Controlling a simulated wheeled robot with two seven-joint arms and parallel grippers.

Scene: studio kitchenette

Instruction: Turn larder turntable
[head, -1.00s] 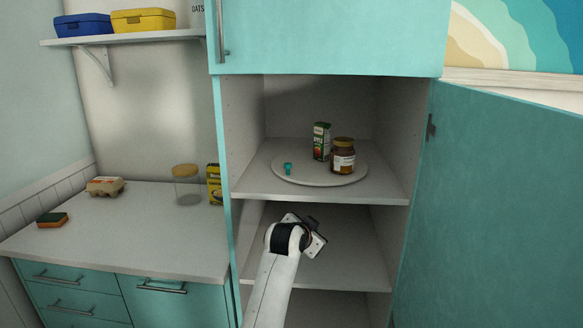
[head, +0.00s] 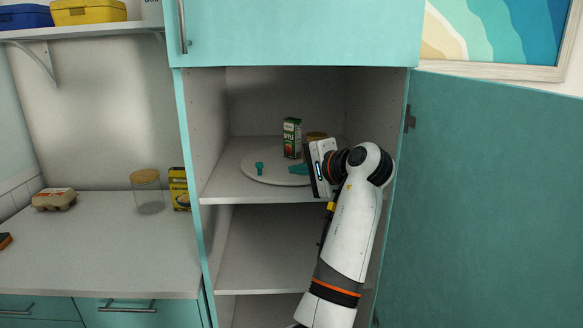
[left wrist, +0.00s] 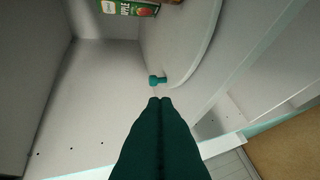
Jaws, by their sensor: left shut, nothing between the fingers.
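The larder turntable (head: 272,178) is a pale round plate on the larder's middle shelf, with a small teal peg (head: 259,167) standing near its left edge. A green juice carton (head: 292,138) stands at its back. A jar shows only its brown lid (head: 316,135), the rest hidden behind my arm. My left gripper (head: 293,169) is over the turntable, right of the peg, with its teal fingers shut and empty. In the left wrist view the shut fingertips (left wrist: 160,100) point at the peg (left wrist: 157,80), close to it; I cannot tell whether they touch. My right gripper is out of view.
The open teal door (head: 490,200) stands at the right. A lower shelf (head: 265,250) is empty. On the counter at left are a glass jar (head: 147,195), a yellow box (head: 179,190) and an egg carton (head: 54,199).

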